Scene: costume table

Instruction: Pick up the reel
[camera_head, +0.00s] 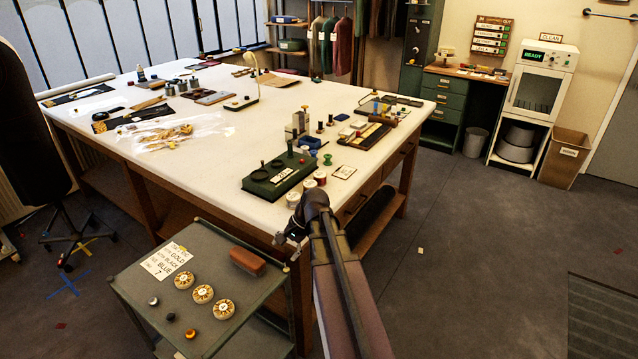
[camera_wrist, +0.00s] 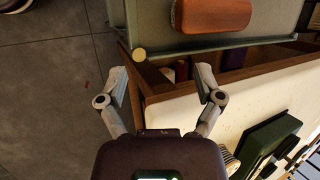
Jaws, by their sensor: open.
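Several small thread reels stand at the front right of the white table, including a white one (camera_head: 293,199), a red and white one (camera_head: 320,177) and a green one (camera_head: 327,160). Which of them is the task's reel I cannot tell. My gripper (camera_head: 291,240) is beyond the table's front corner, between the table and the grey cart. In the wrist view my gripper (camera_wrist: 162,72) has its fingers spread wide with nothing between them; the table corner lies below. A pale ribbed round thing (camera_wrist: 231,160) shows partly beside my wrist.
A dark green tray (camera_head: 283,175) sits beside the reels, also in the wrist view (camera_wrist: 268,145). The cart (camera_head: 150,300) carries a brown block (camera_head: 247,261), several round discs and a written card (camera_head: 165,262). The floor at right is mostly clear.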

